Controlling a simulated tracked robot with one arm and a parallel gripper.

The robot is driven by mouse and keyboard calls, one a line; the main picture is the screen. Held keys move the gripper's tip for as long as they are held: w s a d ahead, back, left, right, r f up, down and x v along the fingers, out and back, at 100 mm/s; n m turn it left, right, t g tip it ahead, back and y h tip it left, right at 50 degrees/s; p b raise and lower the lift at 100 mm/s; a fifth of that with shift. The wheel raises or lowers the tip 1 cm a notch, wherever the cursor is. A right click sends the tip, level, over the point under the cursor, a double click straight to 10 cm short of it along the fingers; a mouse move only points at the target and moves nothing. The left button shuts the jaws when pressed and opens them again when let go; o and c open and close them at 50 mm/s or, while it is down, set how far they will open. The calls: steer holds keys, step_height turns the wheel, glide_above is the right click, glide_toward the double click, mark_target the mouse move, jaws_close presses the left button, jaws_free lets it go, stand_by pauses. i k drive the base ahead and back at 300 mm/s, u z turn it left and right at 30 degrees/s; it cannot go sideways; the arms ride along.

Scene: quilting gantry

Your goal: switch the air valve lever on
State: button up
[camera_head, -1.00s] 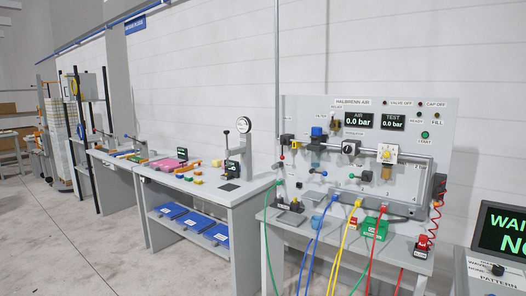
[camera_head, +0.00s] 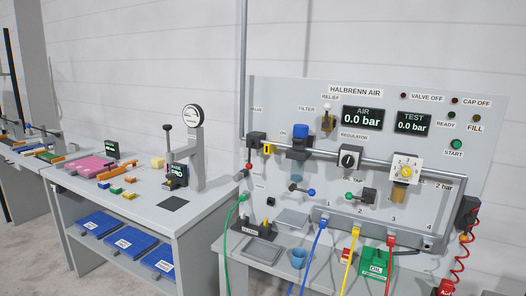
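The grey air panel (camera_head: 300,95) headed HALBRENN AIR stands upright at the right. At its left side, under a small VALVE label, is a black valve block (camera_head: 256,138) on the grey pipe. The AIR display (camera_head: 363,118) reads 0.0 bar, and the TEST display (camera_head: 412,123) reads 0.0 bar. The lamp (camera_head: 403,96) beside the words VALVE OFF looks dark red. My gripper is not in view.
Below the panel, a bench ledge holds small trays, a blue cup (camera_head: 299,257) and a green OIL box (camera_head: 373,263). Green, blue, yellow and red hoses hang in front. Left is a workbench (camera_head: 190,222) with a gauge press (camera_head: 195,150). Floor shows at lower left.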

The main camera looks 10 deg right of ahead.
mark_target(249, 165)
steer(key=z, duration=0.05)
steer(key=i, duration=0.65)
steer(key=u, duration=0.45)
steer(key=i, duration=1.35)
steer(key=z, duration=0.4)
steer(key=i, duration=0.9)
steer(key=z, duration=0.6)
